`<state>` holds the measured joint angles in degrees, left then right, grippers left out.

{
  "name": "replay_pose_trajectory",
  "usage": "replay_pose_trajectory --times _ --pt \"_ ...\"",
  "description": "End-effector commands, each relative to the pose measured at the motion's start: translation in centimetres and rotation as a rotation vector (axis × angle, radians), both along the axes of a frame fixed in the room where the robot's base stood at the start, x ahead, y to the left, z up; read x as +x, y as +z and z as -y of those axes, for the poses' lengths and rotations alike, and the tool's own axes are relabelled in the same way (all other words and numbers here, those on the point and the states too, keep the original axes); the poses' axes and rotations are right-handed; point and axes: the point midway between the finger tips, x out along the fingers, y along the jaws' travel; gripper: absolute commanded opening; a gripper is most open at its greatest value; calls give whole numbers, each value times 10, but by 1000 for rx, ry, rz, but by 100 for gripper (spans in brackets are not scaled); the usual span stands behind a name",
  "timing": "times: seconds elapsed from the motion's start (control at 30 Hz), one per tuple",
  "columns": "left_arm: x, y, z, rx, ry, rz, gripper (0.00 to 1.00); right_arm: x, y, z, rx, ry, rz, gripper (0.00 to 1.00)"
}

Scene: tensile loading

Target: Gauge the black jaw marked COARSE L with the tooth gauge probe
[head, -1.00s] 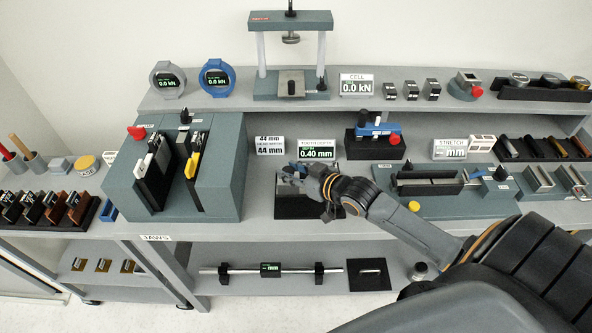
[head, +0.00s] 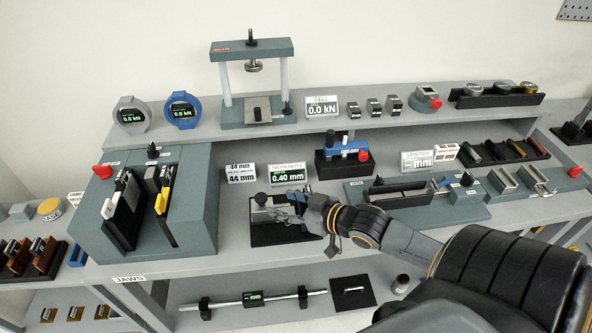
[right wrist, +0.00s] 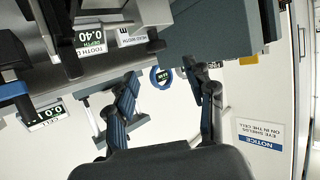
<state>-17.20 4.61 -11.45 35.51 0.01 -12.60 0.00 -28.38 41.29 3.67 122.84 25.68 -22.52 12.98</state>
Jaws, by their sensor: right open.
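A blue-topped device (head: 343,147) on a black block, probably the tooth gauge, sits behind and to the right. The TOOTH DEPTH display (head: 287,172) reads 0.40 mm. Dark upright jaw pieces (head: 122,222) stand in the grey jaw fixture (head: 200,215) at left. I cannot read COARSE L on any piece. My left gripper is out of view.
A press frame (head: 250,48) and two round gauges stand on the raised back shelf. A grey stretch fixture (head: 410,195) lies to the right of my right gripper. A bar (head: 215,303) rests on the lower shelf. Bare bench shows between the jaw fixture and the mat.

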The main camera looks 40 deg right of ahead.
Motion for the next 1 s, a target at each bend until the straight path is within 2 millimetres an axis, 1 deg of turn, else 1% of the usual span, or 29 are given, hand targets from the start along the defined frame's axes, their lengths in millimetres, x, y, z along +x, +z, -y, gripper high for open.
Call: replay_pose_trajectory --times 0.03,0.1,0.3,0.9,1.0 --pt "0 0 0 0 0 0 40 -8 2 1 -2 3 -4 54" --pt "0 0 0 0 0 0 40 -16 5 3 0 1 -3 54" --pt "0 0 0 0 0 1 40 -29 12 6 -1 1 0 54" --pt "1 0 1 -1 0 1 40 -31 14 7 -1 1 0 54" --pt "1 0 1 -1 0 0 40 -32 11 5 -3 -2 -10 54"
